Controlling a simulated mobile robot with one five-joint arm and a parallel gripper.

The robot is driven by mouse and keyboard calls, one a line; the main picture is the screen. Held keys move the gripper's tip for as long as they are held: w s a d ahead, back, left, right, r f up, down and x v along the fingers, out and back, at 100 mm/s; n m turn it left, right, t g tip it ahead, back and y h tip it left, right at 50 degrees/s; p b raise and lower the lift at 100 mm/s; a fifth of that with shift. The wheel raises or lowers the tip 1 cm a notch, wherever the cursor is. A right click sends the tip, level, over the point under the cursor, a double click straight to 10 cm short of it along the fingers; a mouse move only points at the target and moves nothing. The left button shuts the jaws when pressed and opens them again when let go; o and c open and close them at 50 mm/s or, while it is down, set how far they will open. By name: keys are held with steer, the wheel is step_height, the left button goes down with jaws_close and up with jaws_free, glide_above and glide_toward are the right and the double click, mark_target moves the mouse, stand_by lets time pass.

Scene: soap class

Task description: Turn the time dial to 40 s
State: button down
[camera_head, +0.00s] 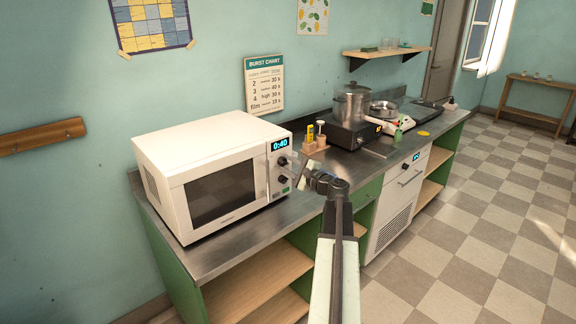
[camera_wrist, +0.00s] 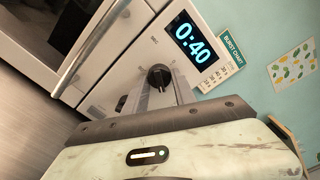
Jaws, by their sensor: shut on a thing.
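The white microwave (camera_head: 215,160) stands on the left end of the counter. Its display (camera_head: 279,144) reads 0:40, also clear in the wrist view (camera_wrist: 193,40). Below the display is the upper black dial (camera_wrist: 158,75), taken as the time dial; its small label is unreadable. My gripper (camera_wrist: 163,90) is shut on this dial, one finger on each side. A lower black dial (camera_wrist: 121,103) sits further down the panel, apart from my fingers. In the head view my gripper (camera_head: 299,172) reaches the panel from the right.
A burst chart (camera_head: 264,85) hangs on the wall behind the microwave. A wooden holder with small bottles (camera_head: 315,145) stands right of the microwave. A hotplate with a pot (camera_head: 352,105) is further right. The tiled floor at right is clear.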

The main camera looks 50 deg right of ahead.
steer(key=c, duration=1.1)
jaws_free()
steer(key=shift+o, duration=0.2)
steer(key=s, duration=0.8)
steer(key=shift+a, duration=0.3)
